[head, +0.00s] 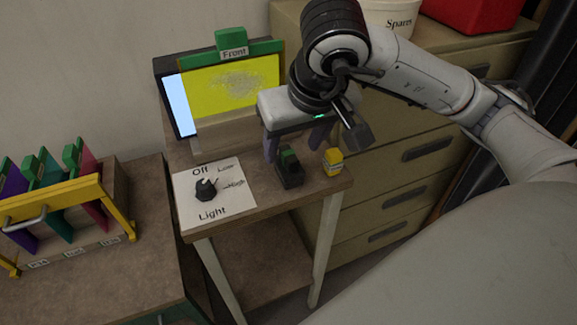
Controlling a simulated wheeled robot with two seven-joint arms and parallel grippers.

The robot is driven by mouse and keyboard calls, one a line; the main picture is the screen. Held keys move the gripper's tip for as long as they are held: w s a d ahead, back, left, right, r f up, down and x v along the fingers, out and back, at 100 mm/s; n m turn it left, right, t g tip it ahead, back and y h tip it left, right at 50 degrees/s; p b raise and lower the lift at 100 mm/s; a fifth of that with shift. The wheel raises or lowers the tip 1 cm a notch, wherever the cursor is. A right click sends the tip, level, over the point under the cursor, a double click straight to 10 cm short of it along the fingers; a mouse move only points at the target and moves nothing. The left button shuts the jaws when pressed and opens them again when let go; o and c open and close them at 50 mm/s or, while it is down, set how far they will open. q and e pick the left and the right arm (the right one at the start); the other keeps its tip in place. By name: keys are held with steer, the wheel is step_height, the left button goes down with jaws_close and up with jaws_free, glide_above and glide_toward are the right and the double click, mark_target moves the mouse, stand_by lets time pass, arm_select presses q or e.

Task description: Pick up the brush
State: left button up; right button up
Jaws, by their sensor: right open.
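My right gripper (293,146) is open, pointing down over the small table, with its two dark fingers spread apart. A small dark block with a green top (289,168) stands on the table below and between the fingers, with a visible gap on either side. I cannot tell for sure whether this is the brush. A small yellow block with a pale base (333,162) stands to its right, just beyond the right finger. No bristles show clearly on either. My left gripper is out of view.
A yellow panel (222,85) with a green "Front" clamp stands behind. A black knob (205,190) sits on a white "Light" card at the table's left. A yellow rack (60,200) holds coloured panels at far left. Drawers (420,150) stand on the right.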

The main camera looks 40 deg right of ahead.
mark_target(289, 153)
steer(key=x, duration=0.4)
steer(key=shift+w+a+f, duration=0.1)
steer(key=shift+w+f, duration=0.1)
steer(key=shift+f, duration=0.15)
steer(key=shift+c, duration=0.2)
steer(key=c, duration=1.1)
steer(key=shift+r, duration=0.1)
step_height(289, 153, up, 10)
steer(key=shift+p, duration=0.45)
